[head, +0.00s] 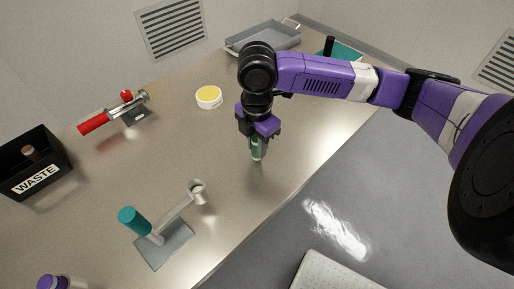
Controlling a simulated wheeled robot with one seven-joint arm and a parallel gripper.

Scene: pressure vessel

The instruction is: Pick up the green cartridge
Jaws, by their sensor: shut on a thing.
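The green cartridge (256,153) shows below my gripper in the head view, over the middle of the table (205,140). It stands roughly upright, and its upper part is hidden by the jaws. My gripper (257,140) points down and is shut on the cartridge. I cannot tell for sure whether the cartridge's lower end touches the table or hangs just above it.
A black WASTE bin (35,178) stands at the left. A red-handled metal device (125,109), a yellow-topped round container (208,96) and a grey tray (262,38) lie farther back. A teal-handled fixture (162,243) stands at front left. The table's edge is right of my gripper.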

